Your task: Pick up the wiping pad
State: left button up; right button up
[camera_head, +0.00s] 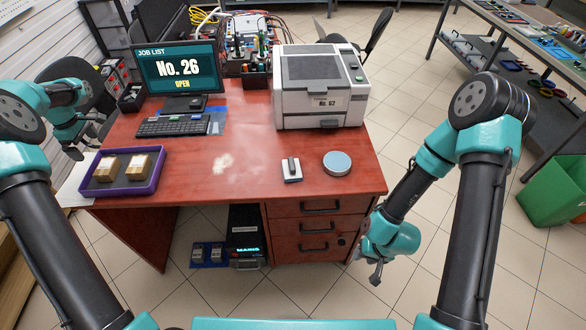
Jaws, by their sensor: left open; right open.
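The wiping pad (292,177) looks like a small whitish block with a dark grip on top. It lies flat on the red desk near its front edge, right of the middle. My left gripper (88,141) is at the desk's left edge, far from the pad, open, with nothing seen in it. My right gripper (376,277) hangs in front of the desk's right end, below the top, open and empty. It is apart from the pad.
A round grey-blue tin (337,163) sits just right of the pad, with a printer (322,92) behind. A pale smudge (223,163) marks the desk to the left. A purple tray (122,185) with two boxes, a keyboard (175,126) and a monitor (180,70) fill the left side.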

dwell(0.5)
pick_arm(q)
jog(key=w+d+m, duration=0.2)
jog(key=w+d, duration=0.2)
jog(key=d, duration=0.4)
jog(key=w+d+m, duration=0.2)
jog(key=w+d, duration=0.2)
jog(key=d, duration=0.4)
notch_tip(320, 180, up, 4)
jog(key=m, duration=1.3)
send_over(293, 162)
jog(key=shift+s+d+f, duration=0.1)
jog(key=shift+f, duration=0.05)
notch_tip(293, 162, down, 12)
jog(key=shift+f, duration=0.1)
